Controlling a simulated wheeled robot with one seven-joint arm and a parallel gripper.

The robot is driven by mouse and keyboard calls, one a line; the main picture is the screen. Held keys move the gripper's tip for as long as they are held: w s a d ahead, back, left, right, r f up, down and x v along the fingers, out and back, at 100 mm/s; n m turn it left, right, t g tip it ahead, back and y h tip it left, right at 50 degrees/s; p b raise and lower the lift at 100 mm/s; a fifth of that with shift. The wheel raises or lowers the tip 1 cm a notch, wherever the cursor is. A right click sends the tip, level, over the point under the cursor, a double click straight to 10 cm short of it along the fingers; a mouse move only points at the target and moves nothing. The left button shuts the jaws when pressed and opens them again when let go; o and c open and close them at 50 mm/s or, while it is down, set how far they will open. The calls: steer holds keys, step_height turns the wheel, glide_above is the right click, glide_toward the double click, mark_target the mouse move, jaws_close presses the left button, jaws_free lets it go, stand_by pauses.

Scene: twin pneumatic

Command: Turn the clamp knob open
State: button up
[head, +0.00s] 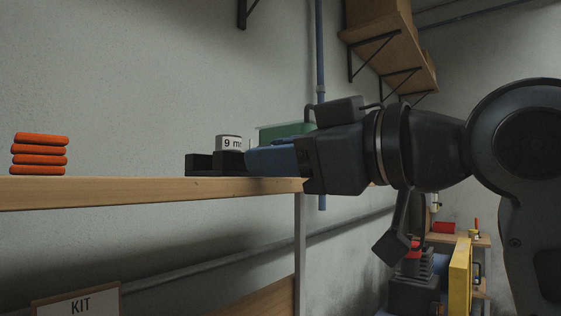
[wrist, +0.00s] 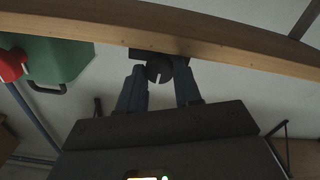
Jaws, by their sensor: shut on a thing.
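The dark clamp (head: 200,164) sits on the wooden shelf near its right end. In the wrist view, a dark round clamp knob (wrist: 158,73) with a notch shows between the two blue-grey fingers of my gripper (wrist: 160,80). The fingers are shut on the knob, one on each side. In the head view my gripper (head: 252,161) reaches in from the right with its blue fingers at the clamp, and the knob is hidden there. A white "9 mm" label (head: 229,143) stands at the clamp.
Orange bars (head: 39,154) are stacked at the left of the shelf (head: 120,192). A green case (head: 284,131) is partly hidden behind my gripper. A blue pipe (head: 320,60) runs down the wall. A "KIT" sign (head: 77,304) is below left. A wall shelf (head: 390,45) hangs above right.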

steer(key=shift+n, duration=0.3)
steer(key=o, duration=1)
steer(key=shift+o, duration=0.2)
steer(key=shift+f, duration=0.1)
